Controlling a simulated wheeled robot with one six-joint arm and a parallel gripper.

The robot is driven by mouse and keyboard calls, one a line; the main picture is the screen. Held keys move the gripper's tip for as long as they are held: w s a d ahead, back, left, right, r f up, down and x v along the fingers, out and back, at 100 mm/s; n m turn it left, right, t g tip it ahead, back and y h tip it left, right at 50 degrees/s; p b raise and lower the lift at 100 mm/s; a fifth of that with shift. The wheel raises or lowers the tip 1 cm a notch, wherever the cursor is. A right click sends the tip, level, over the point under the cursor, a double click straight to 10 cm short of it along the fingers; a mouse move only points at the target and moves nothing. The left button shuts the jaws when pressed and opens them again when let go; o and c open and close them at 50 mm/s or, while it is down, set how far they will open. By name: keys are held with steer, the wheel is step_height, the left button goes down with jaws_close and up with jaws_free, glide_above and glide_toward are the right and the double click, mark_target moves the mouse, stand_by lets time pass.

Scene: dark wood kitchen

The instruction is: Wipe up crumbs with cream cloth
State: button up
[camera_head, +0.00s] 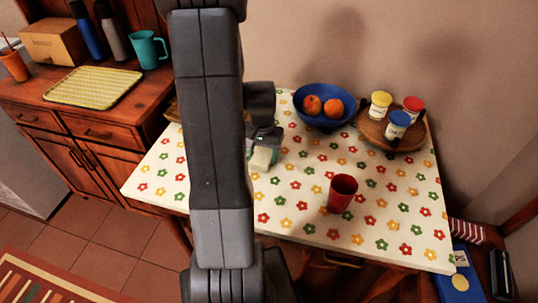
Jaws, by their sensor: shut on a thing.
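My gripper (264,143) is low over the flower-patterned table, just right of my arm. It is shut on the cream cloth (262,158), which shows as a small pale block under the fingers. The cloth is at or close to the tabletop (300,195); I cannot tell whether it touches. No crumbs can be made out among the printed flowers. My arm hides part of the table's left side.
A red cup (342,193) stands near the table's front. A blue bowl (325,119) of orange fruit and a round wooden tray (370,133) with three jars stand at the back. A sideboard (60,108) is left. The table's front right is clear.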

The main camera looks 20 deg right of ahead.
mark_target(291, 168)
steer(key=shift+w+a, duration=0.6)
steer(key=shift+a, duration=0.35)
steer(key=shift+w+a, duration=0.55)
steer(key=shift+a, duration=0.5)
steer(key=shift+o, duration=0.2)
steer(key=shift+w, duration=0.1)
steer(key=shift+s+d, duration=0.9)
steer(key=shift+d, duration=0.5)
steer(key=shift+s+d, duration=0.85)
steer(key=shift+d, duration=0.6)
steer(key=shift+s+d, duration=0.9)
steer(key=shift+d, duration=0.5)
steer(key=shift+c, duration=0.2)
steer(key=shift+s+d+f+b, duration=0.15)
steer(key=shift+s+d, duration=0.3)
steer(key=shift+d, duration=0.25)
steer(key=shift+s+d+r+b, duration=0.15)
steer(key=shift+s+d, duration=0.3)
steer(key=shift+d, duration=0.25)
steer(key=shift+f, duration=0.1)
steer(key=shift+r+p, duration=2.35)
steer(key=shift+r, duration=0.7)
